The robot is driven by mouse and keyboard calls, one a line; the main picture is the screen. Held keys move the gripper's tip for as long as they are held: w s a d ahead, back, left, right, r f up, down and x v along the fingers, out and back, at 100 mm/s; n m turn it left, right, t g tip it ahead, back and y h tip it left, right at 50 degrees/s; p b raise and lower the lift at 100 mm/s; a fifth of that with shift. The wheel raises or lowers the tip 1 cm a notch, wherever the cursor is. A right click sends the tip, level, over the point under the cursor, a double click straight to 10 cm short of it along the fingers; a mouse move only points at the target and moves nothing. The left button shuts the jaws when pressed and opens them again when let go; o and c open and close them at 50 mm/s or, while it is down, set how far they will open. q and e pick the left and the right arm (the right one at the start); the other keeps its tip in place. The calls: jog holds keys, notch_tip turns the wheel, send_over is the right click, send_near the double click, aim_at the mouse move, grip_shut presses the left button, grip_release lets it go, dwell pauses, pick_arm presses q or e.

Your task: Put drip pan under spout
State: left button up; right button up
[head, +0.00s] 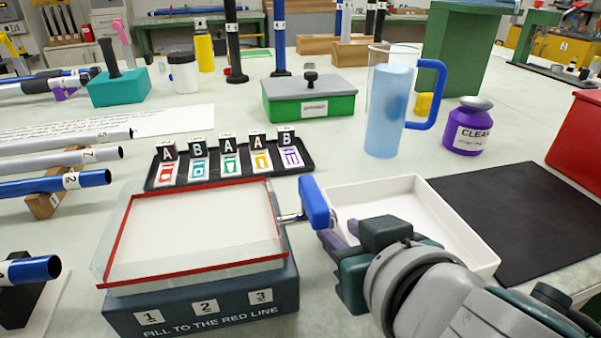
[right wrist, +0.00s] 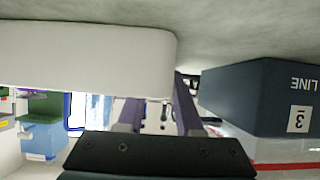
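The drip pan (head: 477,248) is a white shallow tray on the table, right of the tank (head: 200,300) marked "fill to the red line". It also shows in the right wrist view (right wrist: 85,55). The tank's spout (head: 291,217) is a short metal piece on its right side, with a blue lever (head: 314,203). The pan stands beside the spout, to its right. My right gripper (head: 341,236) is open at the pan's left wall, one finger outside and one inside; part of the wall is hidden by it. In the right wrist view the fingers (right wrist: 157,110) are apart. My left gripper is not in view.
A black mat (head: 525,225) lies right of the pan. A clear jug of blue liquid (head: 388,115) and a purple cleaner bottle (head: 466,128) stand behind the pan. A rack of lettered tags (head: 230,170) stands behind the tank. Rods (head: 60,183) lie at left.

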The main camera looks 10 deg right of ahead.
jog(key=shift+s+r, duration=0.1)
jog(key=shift+r, duration=0.15)
jog(key=p+v, duration=0.2)
jog(key=v, duration=0.9)
jog(key=shift+s+p, duration=0.2)
jog(key=shift+p, duration=0.1)
jog(key=s+d+f+n+g, duration=0.1)
jog(key=s+d+f+g, duration=0.3)
jog(key=s+d+g, duration=0.2)
jog(key=s+g, duration=0.2)
jog(key=s, duration=0.2)
jog(key=shift+d+f+n+g, duration=0.2)
jog(key=shift+d+n+g, duration=0.1)
jog(key=shift+d, duration=0.05)
jog(key=shift+s, duration=0.15)
